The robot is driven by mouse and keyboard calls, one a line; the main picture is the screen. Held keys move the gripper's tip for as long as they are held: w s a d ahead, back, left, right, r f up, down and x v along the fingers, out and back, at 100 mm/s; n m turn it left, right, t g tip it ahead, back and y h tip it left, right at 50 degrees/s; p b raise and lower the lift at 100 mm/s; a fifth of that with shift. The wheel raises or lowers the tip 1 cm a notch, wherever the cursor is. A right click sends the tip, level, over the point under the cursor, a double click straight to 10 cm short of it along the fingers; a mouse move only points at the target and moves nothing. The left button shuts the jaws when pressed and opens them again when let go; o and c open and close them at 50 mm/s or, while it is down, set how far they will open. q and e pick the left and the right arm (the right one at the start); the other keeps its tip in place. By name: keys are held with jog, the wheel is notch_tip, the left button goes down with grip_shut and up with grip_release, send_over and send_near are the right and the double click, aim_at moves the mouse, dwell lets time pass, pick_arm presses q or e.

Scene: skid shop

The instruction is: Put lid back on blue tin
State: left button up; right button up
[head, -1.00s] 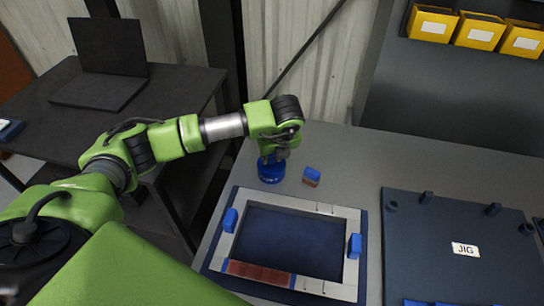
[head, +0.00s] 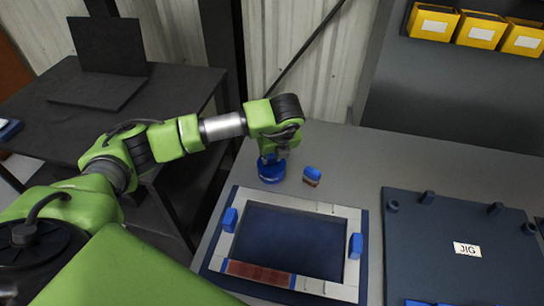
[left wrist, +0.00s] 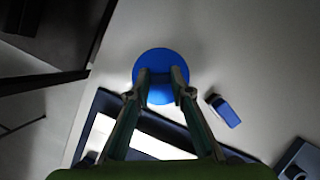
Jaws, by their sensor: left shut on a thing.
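The blue tin (head: 271,175) stands on the grey bench top behind the white frame. My left gripper (head: 273,157) points down at its top. In the left wrist view a round blue lid (left wrist: 158,57) shows from above, with the tips of my left gripper (left wrist: 161,80) over its middle. The gripper is shut on the lid. The lid is at the tin's top; I cannot tell whether it is fully seated, as the fingers hide part of it. My right gripper is not in view.
A small blue and brown block (head: 312,176) lies right of the tin. A white frame (head: 342,230) with blue clamps lies in front. A dark jig board (head: 440,220) is at right. Yellow bins (head: 478,31) stand at the back. A laptop (head: 105,62) is on the left table.

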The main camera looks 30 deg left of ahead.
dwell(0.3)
pick_arm(q)
jog(key=o, duration=1)
jog(key=o, duration=0.4)
jog(key=shift+o, duration=0.2)
jog(key=shift+r, duration=0.15)
jog(key=shift+r+p, duration=1.6)
jog(key=shift+r, duration=1.75)
